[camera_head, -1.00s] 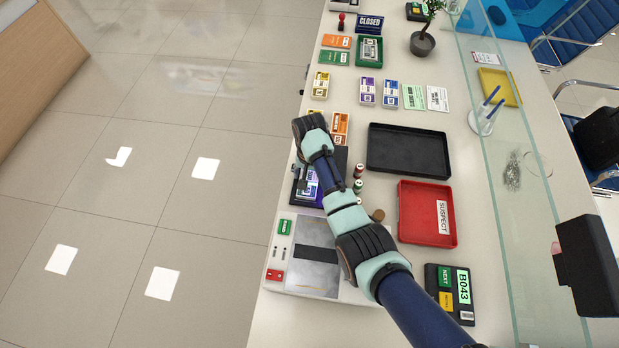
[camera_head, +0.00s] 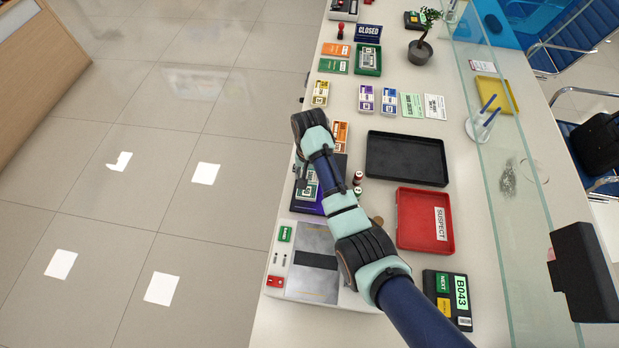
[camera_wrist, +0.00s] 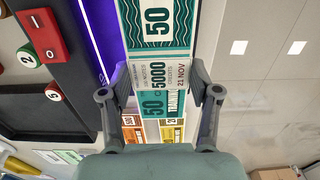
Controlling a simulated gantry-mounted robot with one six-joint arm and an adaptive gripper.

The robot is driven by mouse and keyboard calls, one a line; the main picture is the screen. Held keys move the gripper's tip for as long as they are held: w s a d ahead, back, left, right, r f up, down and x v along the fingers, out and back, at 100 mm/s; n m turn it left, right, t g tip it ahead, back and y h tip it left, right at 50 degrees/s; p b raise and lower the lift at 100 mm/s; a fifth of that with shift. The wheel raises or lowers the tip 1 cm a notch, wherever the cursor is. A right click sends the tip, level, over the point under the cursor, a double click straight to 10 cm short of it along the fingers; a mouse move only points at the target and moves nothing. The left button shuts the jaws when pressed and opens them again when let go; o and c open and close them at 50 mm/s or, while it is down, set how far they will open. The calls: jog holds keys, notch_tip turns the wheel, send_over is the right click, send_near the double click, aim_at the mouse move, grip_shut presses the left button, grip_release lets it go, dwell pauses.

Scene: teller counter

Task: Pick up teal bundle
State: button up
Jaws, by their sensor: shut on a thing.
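The teal bundle (camera_wrist: 158,25) is a banded stack of notes marked 50, with a paper strap reading 5000. In the wrist view my gripper (camera_wrist: 158,88) has one finger on each side of the bundle and is shut on it near the strap. In the head view the bundle (camera_head: 309,189) shows partly beside my gripper (camera_head: 302,182), over the dark purple-lit device (camera_head: 303,206) at the counter's left edge. My arm hides part of it. I cannot tell how high the bundle is above the device.
A black tray (camera_head: 406,158) and a red tray labelled SUSPECT (camera_head: 416,215) lie right of my arm. Orange bundles (camera_head: 341,134) lie just beyond. A grey-topped machine (camera_head: 312,240) is nearer. Open floor is left of the counter.

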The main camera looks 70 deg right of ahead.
aim_at(309, 176)
notch_tip(309, 176, up, 15)
jog(key=p, duration=0.7)
jog(key=shift+r, duration=0.15)
